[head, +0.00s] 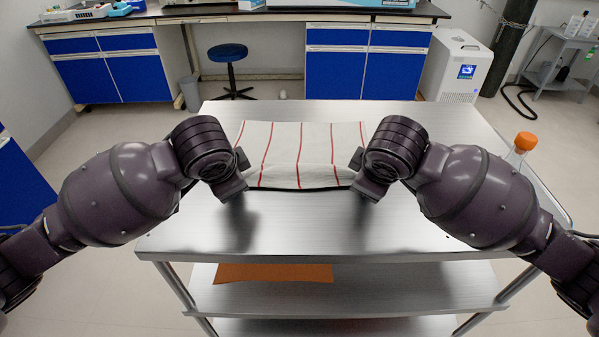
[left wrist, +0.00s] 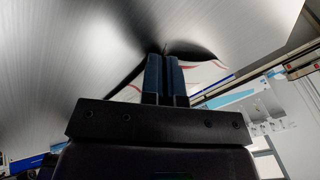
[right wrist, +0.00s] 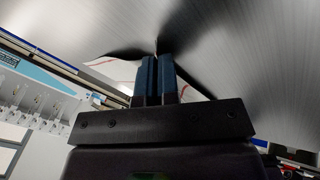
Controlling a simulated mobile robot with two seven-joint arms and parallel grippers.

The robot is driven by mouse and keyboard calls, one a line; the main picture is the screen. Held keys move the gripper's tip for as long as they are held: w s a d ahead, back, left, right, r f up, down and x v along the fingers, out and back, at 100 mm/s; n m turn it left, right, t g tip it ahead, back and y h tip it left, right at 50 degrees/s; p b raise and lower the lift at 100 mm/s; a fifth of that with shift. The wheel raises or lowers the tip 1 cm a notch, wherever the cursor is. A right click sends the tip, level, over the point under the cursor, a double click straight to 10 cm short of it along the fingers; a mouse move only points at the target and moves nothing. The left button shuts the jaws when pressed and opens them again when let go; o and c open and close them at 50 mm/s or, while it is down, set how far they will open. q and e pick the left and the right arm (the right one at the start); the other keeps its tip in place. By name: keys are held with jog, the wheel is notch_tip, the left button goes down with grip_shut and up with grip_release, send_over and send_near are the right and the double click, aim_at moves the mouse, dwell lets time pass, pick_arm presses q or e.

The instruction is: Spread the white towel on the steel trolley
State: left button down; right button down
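The white towel (head: 300,150) with red stripes lies across the middle of the steel trolley's top (head: 300,232). Its near edge looks slightly raised, with a dark gap below it. My left gripper (head: 238,183) is at the towel's near left corner and my right gripper (head: 362,183) at its near right corner. In the left wrist view the fingers (left wrist: 165,58) are closed together at the towel edge (left wrist: 200,78). In the right wrist view the fingers (right wrist: 158,58) are closed the same way, beside the towel (right wrist: 112,68). The grasped corners are mostly hidden by the grippers.
A flask with an orange cap (head: 524,142) stands at the trolley's right side. An orange sheet (head: 274,272) lies on the shelf below. The near part of the trolley top is clear. Blue cabinets (head: 336,72) and a stool (head: 229,56) are behind.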

pick_arm(q)
jog(key=shift+a, duration=0.15)
pick_arm(e)
jog(key=shift+d, duration=0.15)
